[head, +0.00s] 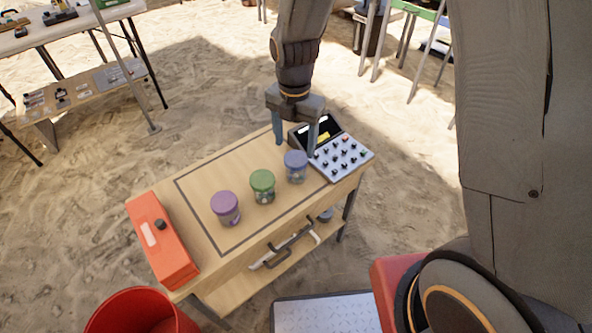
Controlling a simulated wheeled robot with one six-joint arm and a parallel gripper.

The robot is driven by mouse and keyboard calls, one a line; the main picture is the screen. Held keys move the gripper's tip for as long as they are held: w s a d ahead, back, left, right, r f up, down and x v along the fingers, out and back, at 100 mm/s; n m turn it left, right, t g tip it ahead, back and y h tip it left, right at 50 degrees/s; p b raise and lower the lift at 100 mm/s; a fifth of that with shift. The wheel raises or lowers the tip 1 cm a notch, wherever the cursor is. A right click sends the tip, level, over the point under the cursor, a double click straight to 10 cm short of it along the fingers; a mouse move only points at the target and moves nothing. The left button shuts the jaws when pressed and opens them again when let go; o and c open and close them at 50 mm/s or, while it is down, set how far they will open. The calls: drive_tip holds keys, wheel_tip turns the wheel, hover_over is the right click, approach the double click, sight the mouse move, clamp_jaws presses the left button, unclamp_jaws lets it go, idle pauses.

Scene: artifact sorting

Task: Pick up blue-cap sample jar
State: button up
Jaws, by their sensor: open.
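The blue-cap sample jar (296,167) stands upright on the wooden table, the rightmost of three jars in a row. A green-cap jar (262,187) and a purple-cap jar (225,208) stand to its left. My gripper (295,142) points down just above and behind the blue-cap jar in the head view, its two fingers apart and nothing between them. Whether the fingers are directly over the jar or a little behind it, I cannot tell.
A control box with knobs (341,157) stands close to the right of the blue-cap jar. An orange case (163,240) lies at the table's left end. A dark line frames the jars on the wooden table (208,180). A red bin (140,312) stands on the sand.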

sight(296, 158)
drive_tip(key=shift+s+d+f+p, duration=0.1)
drive_tip(key=shift+f+p, duration=0.1)
drive_tip(key=shift+f, duration=1.7)
drive_tip(key=shift+s+d+f+p, duration=0.1)
drive_tip(key=shift+f+p, duration=0.05)
drive_tip(key=shift+f, duration=1.7)
drive_tip(key=c, duration=1)
